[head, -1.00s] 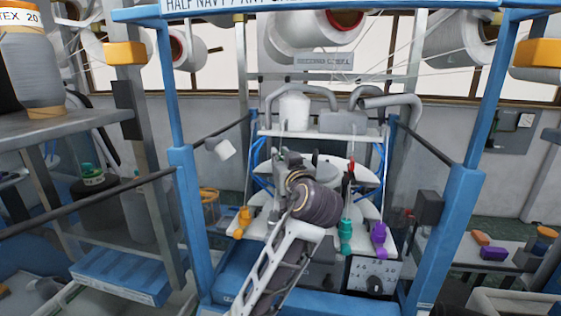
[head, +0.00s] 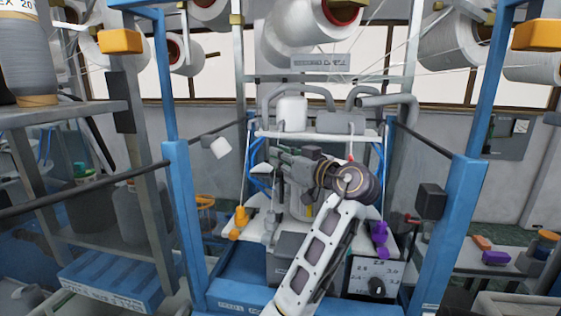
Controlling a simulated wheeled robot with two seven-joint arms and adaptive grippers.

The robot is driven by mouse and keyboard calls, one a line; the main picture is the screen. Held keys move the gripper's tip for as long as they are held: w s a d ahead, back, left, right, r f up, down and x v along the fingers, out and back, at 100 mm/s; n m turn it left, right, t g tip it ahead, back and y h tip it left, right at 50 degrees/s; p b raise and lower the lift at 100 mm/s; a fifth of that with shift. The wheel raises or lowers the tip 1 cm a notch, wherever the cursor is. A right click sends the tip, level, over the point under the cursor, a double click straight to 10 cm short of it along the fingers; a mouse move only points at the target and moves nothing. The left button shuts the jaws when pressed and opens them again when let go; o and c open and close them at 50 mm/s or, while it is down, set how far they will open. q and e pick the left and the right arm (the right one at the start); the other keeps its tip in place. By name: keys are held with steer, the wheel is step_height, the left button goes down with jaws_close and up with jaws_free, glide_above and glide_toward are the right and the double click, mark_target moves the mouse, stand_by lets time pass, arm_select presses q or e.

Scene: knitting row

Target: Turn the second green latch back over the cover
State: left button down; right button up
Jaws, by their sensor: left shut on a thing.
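My left gripper (head: 284,157) reaches over the middle of the knitting machine (head: 262,133), pointing left from its dark wrist. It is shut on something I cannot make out. No green latch shows now; my left arm covers the spot on the right front where a teal-green one stood. An orange latch (head: 240,221) stands at the machine's left front and a purple latch (head: 380,238) at its right front. A red-tipped part (head: 351,157) shows just behind my wrist. The cover cannot be told apart behind my arm. My right gripper is not in view.
Blue frame posts (head: 182,215) stand left and right of the machine, with dark rails along the sides. A dial panel (head: 364,277) is at the front right. Yarn cones (head: 310,38) hang above. A side table on the right holds a purple block (head: 495,257).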

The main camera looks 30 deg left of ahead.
arm_select(q)
steer(key=shift+g, duration=0.3)
steer(key=c, duration=1.5)
jaws_free()
steer(key=shift+c, duration=0.2)
steer(key=shift+r, duration=0.1)
step_height(320, 180, up, 10)
